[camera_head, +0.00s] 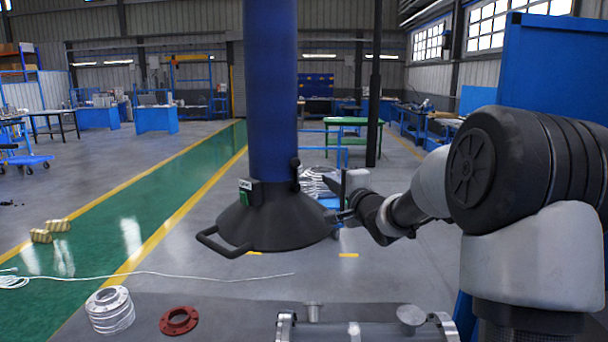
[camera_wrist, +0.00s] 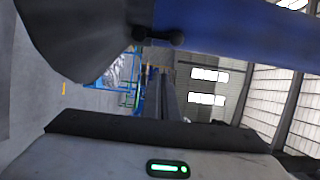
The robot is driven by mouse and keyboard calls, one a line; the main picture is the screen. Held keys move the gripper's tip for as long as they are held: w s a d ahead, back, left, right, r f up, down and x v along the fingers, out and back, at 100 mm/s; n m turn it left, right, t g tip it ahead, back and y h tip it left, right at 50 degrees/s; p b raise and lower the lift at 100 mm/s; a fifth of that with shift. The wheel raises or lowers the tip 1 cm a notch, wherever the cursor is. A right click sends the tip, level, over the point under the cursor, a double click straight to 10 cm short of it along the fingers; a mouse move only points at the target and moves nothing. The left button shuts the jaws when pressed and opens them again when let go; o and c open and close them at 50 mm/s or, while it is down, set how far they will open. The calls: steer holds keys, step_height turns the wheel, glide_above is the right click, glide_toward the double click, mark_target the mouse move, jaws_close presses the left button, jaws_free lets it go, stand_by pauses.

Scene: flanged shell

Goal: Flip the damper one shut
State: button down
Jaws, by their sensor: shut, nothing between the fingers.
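A thick blue duct (camera_head: 271,90) hangs down into a black flared hood (camera_head: 270,222) with a loop handle (camera_head: 222,245) at its lower left. A small black lever-like part (camera_head: 295,172), which looks like the damper lever, sits at the right side of the duct just above the hood. It also shows in the wrist view (camera_wrist: 158,38) as a dark bar with rounded ends against the duct. My gripper (camera_head: 331,186) is right of the hood neck, shut and empty, apart from the lever. Its dark fingers (camera_wrist: 163,82) point towards the lever side in the wrist view.
Below, a grey bench (camera_head: 235,318) carries a white flanged shell (camera_head: 110,310), a red ring flange (camera_head: 180,320) and metal pipework (camera_head: 365,332). A blue panel (camera_head: 550,75) stands behind my arm.

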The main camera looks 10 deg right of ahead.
mark_target(295, 172)
steer(key=w+a+p, duration=0.1)
steer(key=w+a, duration=0.4)
steer(key=w, duration=0.2)
steer(key=shift+w+a+p, duration=0.3)
steer(key=shift+w+p, duration=0.05)
steer(key=shift+s+f+b, duration=0.1)
steer(key=shift+f+b, duration=0.05)
steer(key=shift+b, duration=0.7)
steer(key=shift+a+n+t+b, duration=0.15)
steer(key=shift+n+t+b, duration=0.15)
steer(key=shift+n+b, duration=0.15)
